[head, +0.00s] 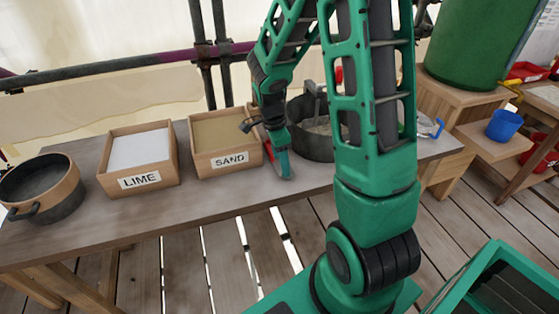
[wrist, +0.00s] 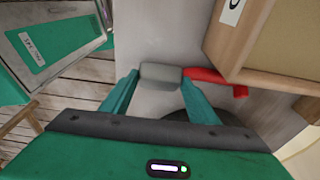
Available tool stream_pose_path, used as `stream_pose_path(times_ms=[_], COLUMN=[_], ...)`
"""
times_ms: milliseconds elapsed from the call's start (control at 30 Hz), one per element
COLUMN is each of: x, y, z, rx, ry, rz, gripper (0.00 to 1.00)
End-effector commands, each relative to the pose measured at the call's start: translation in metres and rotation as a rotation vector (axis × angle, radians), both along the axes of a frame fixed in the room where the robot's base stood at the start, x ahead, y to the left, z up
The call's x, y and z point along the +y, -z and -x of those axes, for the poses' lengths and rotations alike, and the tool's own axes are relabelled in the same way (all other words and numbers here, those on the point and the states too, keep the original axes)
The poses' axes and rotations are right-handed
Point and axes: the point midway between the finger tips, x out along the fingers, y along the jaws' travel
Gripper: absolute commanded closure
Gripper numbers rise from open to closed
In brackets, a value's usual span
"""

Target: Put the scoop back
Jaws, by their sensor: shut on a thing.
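My gripper (head: 281,168) is low over the bench, just right of the sand box (head: 228,160). In the wrist view its fingers (wrist: 160,77) are closed on a grey, block-shaped piece. A red part (wrist: 215,77) shows beside it, past the right finger; it also shows as a small red patch in the head view (head: 268,151). These look like parts of the scoop, mostly hidden by the fingers. I cannot tell whether it touches the bench. The sand box also shows at upper right in the wrist view (wrist: 238,50).
The lime box (head: 140,180) stands left of the sand box, and a dark round pan (head: 62,205) is at the far left. A grey metal pot (head: 312,145) stands close right of my gripper. The front bench strip (head: 215,198) is clear. A blue cup (head: 504,125) is farther right.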

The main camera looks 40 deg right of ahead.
Motion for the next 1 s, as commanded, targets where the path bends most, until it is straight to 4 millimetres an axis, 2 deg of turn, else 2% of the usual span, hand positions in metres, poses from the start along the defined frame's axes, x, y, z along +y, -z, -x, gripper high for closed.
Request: stream_pose_path(times_ms=[67,100,167,433,567,667,1000], x=[0.0,0.0,0.0,0.0,0.001,0.003,0.013], y=[0.002,0.002,0.002,0.001,-0.005,-0.018,-0.083], z=[0.0,0.0,0.0,0.0,-0.001,-0.002,-0.005], rx=[0.0,0.0,0.0,0.0,-0.002,-0.004,-0.004], ry=[0.0,0.0,0.0,-0.001,-0.001,-0.002,-0.003], rz=[0.0,0.0,0.0,0.0,0.001,0.001,0.001], gripper=[0.87,0.39,0.27,0.27,0.27,0.27,0.27])
